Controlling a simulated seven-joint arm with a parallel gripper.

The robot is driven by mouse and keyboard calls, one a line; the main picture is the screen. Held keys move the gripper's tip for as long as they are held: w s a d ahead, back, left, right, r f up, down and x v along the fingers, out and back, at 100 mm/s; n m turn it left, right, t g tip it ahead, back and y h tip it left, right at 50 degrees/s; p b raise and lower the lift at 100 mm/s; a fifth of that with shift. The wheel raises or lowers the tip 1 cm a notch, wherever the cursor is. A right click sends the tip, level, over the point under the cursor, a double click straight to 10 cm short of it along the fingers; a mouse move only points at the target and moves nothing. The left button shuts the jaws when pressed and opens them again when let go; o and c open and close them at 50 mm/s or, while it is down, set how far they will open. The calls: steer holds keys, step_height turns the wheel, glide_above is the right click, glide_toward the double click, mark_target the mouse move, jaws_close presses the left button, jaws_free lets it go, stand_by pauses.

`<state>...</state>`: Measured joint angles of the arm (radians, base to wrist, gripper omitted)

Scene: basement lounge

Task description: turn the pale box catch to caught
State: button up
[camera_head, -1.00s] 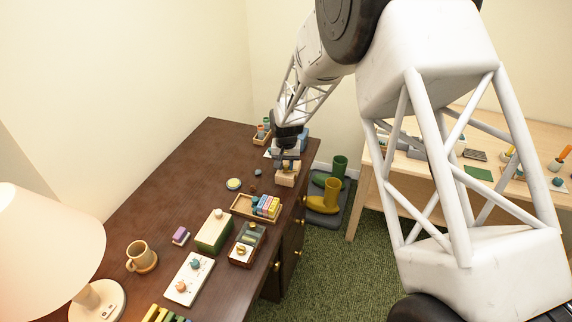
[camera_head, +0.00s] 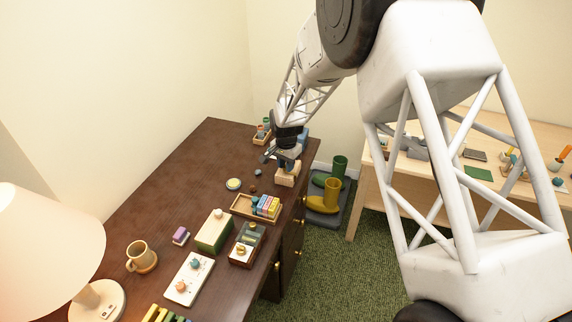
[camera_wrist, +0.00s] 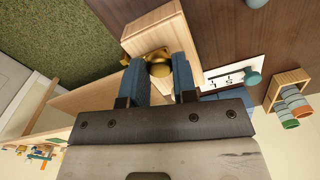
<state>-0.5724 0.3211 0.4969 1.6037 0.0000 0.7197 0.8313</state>
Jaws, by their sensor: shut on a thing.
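The pale box (camera_head: 286,180) stands near the right edge of the dark desk. In the wrist view the pale box (camera_wrist: 152,28) is at the top centre, with its brass catch (camera_wrist: 159,66) on the face toward me. My gripper (camera_wrist: 160,72) has its two blue fingers closed on the catch. The fingers hide the catch's sides, so I cannot tell its exact turn. In the head view my gripper (camera_head: 287,166) is right at the box, and the catch is hidden there.
A wooden tray of coloured blocks (camera_head: 240,208) lies nearer on the desk (camera_head: 150,207). A white plate with a teal knob (camera_wrist: 238,76) and a holder with coloured cylinders (camera_wrist: 289,80) are beside the gripper. Boots (camera_head: 328,197) stand on the floor to the right.

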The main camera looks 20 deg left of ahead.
steer(key=o, duration=0.9)
steer(key=shift+r, duration=3.9)
